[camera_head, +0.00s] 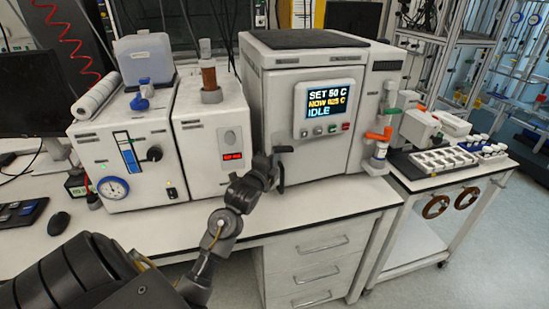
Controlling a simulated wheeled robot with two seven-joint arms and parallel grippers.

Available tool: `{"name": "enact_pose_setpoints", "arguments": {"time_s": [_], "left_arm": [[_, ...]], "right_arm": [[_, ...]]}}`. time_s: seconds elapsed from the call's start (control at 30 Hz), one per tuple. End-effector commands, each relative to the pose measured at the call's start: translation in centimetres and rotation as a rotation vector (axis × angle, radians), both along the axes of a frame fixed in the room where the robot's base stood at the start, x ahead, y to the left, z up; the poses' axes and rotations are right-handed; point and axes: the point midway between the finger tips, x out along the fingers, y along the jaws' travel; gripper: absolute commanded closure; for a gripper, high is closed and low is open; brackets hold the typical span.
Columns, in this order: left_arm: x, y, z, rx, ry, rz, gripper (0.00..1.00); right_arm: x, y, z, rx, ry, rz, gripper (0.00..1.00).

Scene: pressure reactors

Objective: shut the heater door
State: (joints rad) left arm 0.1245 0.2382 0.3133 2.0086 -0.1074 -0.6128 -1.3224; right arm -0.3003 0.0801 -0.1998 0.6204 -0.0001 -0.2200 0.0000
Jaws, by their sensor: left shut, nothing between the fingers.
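The heater (310,60) is a large pale box on the bench with a dark top. Its front door (325,150) carries a display reading SET 50 C and IDLE. The door looks flush or nearly flush with the body; I cannot tell if a small gap is left. A dark vertical handle (281,178) is on the door's left side. My left gripper (276,157) is shut and empty, right at the handle and the door's lower left; I cannot tell whether it touches. It hides part of the door's left edge. My right gripper is not in view.
White instruments with a gauge (113,187) and a red readout (232,156) stand left of the heater. Orange-handled fittings (378,136) and a bottle (379,155) are at its right. A tray of vials (445,161) sits on the right-hand table. The bench front is mostly clear.

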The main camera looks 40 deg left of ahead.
Motion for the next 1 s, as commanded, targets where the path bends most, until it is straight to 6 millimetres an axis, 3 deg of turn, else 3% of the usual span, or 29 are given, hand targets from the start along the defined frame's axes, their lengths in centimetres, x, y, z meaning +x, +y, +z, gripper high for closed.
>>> {"name": "enact_pose_setpoints", "arguments": {"time_s": [0.27, 0.57, 0.87, 1.0], "left_arm": [[0.0, 0.1, 0.0, 0.001, 0.0, 0.0, 1.0], [1.6, 3.1, 0.0, 0.001, 0.002, 0.001, 1.0], [1.5, 3.3, 0.2, -0.001, -0.004, 0.008, 1.0], [1.1, 2.4, 0.4, -0.001, -0.005, 0.006, 1.0]], "right_arm": [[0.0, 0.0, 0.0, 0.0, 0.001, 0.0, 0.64], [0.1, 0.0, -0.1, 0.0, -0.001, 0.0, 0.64], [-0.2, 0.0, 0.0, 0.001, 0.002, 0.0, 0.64], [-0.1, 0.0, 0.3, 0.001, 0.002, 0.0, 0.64]]}}
